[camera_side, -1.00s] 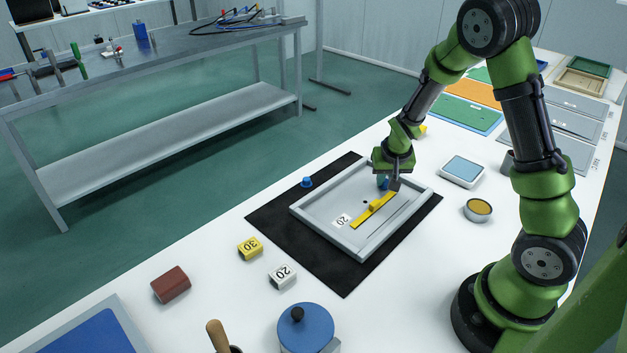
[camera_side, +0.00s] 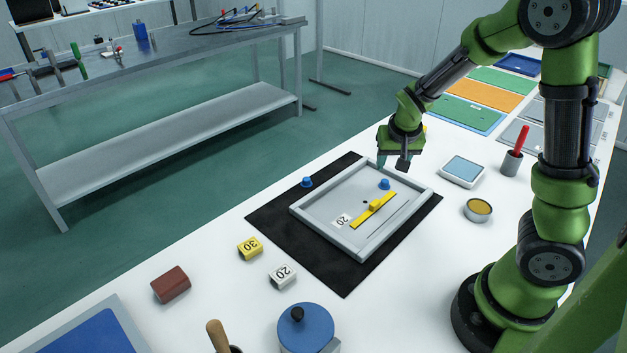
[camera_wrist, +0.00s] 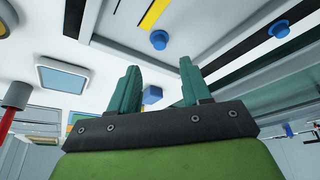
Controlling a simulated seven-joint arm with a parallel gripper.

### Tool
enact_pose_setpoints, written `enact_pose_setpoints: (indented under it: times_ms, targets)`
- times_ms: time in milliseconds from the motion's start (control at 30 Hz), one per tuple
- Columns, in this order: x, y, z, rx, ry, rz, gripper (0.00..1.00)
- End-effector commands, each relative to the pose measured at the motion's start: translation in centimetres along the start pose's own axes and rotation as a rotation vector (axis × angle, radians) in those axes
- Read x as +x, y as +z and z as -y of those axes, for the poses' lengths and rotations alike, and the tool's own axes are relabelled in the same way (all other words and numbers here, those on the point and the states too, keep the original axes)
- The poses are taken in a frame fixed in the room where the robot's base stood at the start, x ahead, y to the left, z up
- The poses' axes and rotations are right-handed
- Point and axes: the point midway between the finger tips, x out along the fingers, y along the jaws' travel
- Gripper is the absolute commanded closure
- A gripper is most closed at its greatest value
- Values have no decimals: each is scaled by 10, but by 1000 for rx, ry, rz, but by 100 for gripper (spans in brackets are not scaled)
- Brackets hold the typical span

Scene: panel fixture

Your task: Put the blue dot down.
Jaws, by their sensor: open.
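The blue dot (camera_side: 384,184) is a small blue knob standing on the grey framed panel (camera_side: 318,220), near the panel's far corner. It also shows in the wrist view (camera_wrist: 158,40), apart from the fingers. My gripper (camera_side: 393,166) is open and empty, above and behind the dot near the far rim. Its two teal fingers (camera_wrist: 155,85) stand apart in the wrist view. A yellow bar with a raised grip (camera_side: 374,209) lies on the panel near the dot. A second blue knob (camera_side: 307,182) sits on the black mat (camera_side: 275,222), outside the frame.
A yellow block marked 30 (camera_side: 250,248) and a white block marked 20 (camera_side: 283,275) lie on the table in front. A white box with a blue top (camera_side: 462,170), a round tin (camera_side: 478,209) and a cup with a red handle (camera_side: 512,162) stand to the right.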

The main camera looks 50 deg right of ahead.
Motion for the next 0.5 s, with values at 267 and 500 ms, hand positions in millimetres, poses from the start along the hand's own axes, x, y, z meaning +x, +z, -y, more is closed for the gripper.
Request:
enact_pose_setpoints:
  times_ms: [267,500]
  targets:
    - [-38,0,1,0,-3,-1,52]
    - [-70,18,14,-7,-116,33,52]
